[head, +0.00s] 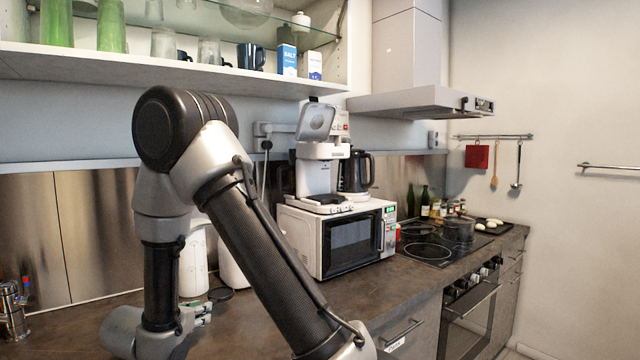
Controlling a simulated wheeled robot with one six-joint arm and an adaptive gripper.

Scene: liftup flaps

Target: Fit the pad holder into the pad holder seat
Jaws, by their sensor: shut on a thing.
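My gripper (203,313) is low at the left, over the dark worktop, partly hidden by my own arm. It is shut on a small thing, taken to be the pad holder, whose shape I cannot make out. The white coffee machine (318,178) stands on the microwave, right of my gripper and higher. Its lid (317,121) is tilted up and open. The pad holder seat appears to be in the machine's top under the lid; its inside is not visible from here. My gripper is well apart from the machine.
The white microwave (345,237) stands on the worktop (265,318). A white shelf (180,78) with glasses and cartons hangs above. A white canister (193,262) stands behind my gripper. The hob (430,250) is further right.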

